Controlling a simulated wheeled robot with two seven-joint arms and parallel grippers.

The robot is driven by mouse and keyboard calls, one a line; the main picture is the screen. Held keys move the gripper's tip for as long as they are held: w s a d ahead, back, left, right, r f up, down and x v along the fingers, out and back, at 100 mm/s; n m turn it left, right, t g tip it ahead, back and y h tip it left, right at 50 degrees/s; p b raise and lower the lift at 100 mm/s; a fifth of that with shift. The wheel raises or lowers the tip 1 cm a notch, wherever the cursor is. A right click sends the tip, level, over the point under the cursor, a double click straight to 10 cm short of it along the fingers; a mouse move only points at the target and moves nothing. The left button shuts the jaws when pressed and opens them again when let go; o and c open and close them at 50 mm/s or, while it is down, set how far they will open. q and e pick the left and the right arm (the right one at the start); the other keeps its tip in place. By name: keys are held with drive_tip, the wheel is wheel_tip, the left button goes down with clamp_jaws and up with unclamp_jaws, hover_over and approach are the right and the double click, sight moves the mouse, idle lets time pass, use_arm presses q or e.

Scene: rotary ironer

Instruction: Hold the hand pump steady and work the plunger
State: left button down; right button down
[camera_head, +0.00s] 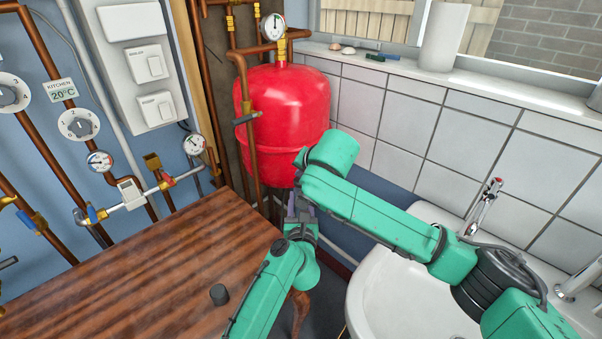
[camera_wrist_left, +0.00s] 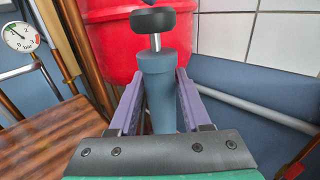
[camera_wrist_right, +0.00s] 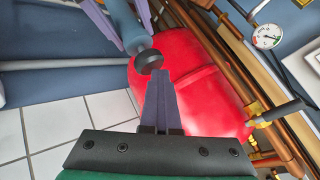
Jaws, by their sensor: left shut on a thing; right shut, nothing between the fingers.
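The hand pump has a blue-grey barrel (camera_wrist_left: 158,90), a short metal rod and a black knob (camera_wrist_left: 153,20) on top. My left gripper (camera_wrist_left: 158,76) is shut around the barrel, one purple finger on each side. In the right wrist view the knob (camera_wrist_right: 149,62) is just beyond the tips of my right gripper (camera_wrist_right: 158,76), whose fingers are together and empty. I cannot tell whether the tips touch the knob. Part of the barrel (camera_wrist_right: 124,20) shows there between the left fingers. In the head view my arms largely hide the pump.
A red tank (camera_head: 290,105) stands behind the pump, with copper pipes and gauges to its left. A white basin (camera_head: 385,300) is at the right, under a tiled wall (camera_head: 400,125).

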drive_tip(key=shift+f, duration=0.55)
idle(0.4)
drive_tip(key=shift+r, duration=2.1)
wheel_tip(320, 180, up, 5)
use_arm(q)
drive_tip(key=shift+c, duration=1.4)
unclamp_jaws()
